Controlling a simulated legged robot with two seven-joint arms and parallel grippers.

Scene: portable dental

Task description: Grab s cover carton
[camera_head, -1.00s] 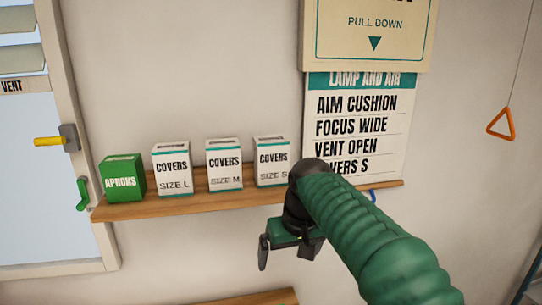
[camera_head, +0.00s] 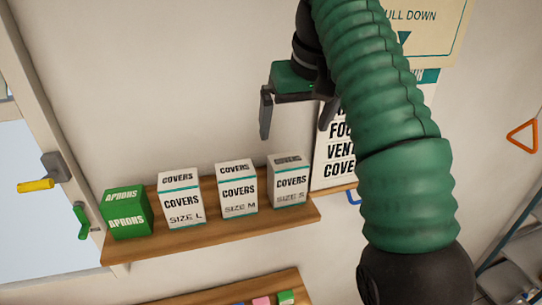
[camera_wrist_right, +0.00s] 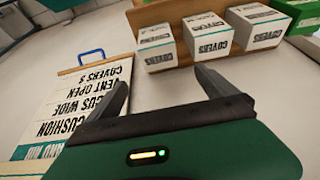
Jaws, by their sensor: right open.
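The size S covers carton (camera_head: 289,184) is a white box with a teal band, upright at the right of the row on the wooden shelf (camera_head: 205,236). In the right wrist view the leftmost covers carton (camera_wrist_right: 157,52) is the same box, just beyond the fingers. My right gripper (camera_head: 297,118) is open and empty, above the carton and apart from it. Its two spread fingers also show in the right wrist view (camera_wrist_right: 163,85). My left gripper is not in view.
The size M carton (camera_head: 238,190), size L carton (camera_head: 182,200) and green aprons box (camera_head: 126,214) stand left of the S carton. A lettered wall chart (camera_head: 338,150) is right of it. An orange triangle handle (camera_head: 522,137) hangs at the right.

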